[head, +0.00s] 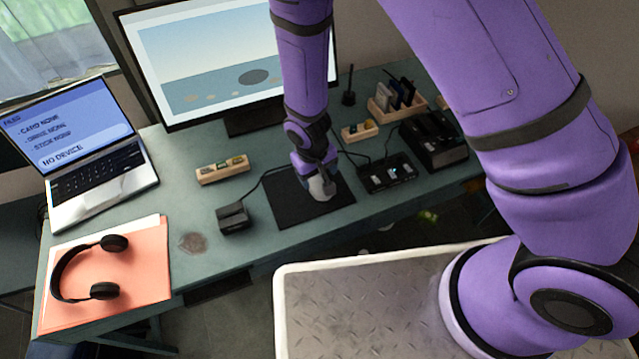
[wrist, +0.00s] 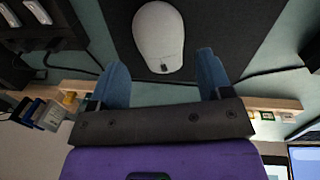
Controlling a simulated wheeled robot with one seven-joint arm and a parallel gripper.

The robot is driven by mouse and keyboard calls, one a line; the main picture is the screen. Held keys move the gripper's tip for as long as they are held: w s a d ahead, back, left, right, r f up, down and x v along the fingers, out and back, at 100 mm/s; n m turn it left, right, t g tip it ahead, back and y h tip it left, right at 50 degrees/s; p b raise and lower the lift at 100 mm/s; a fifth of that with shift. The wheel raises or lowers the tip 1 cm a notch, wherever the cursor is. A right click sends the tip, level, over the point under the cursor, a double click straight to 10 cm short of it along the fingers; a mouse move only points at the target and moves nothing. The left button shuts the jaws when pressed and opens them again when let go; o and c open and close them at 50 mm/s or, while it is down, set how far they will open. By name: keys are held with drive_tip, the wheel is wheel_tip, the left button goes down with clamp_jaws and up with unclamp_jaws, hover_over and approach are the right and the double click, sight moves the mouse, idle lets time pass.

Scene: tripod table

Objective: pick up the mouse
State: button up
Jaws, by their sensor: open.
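The mouse (head: 321,187) is pale grey-white and lies on a black mouse pad (head: 283,207) on the desk. In the head view it is partly hidden by my gripper (head: 314,165), which is just above and behind it. In the wrist view the whole mouse (wrist: 158,37) shows, lying on the dark pad (wrist: 222,22). My gripper (wrist: 158,75) is open there, its two blue fingers apart. The mouse lies beyond the fingertips, roughly in line with the gap between them. Nothing is between the fingers.
A wooden holder (head: 222,169) and a monitor (head: 225,60) stand behind. Headphones (head: 103,243) lie on an orange folder near a laptop (head: 95,165).

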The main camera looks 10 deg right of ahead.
sight(320, 185)
drive_tip(key=shift+w+d+f, duration=0.1)
drive_tip(key=shift+d+f, duration=0.1)
drive_tip(key=shift+f, duration=1.45)
drive_tip(key=shift+w+d+f, duration=0.1)
drive_tip(key=shift+d+f, duration=0.1)
drive_tip(key=shift+f, duration=1.45)
drive_tip(key=c, duration=0.6)
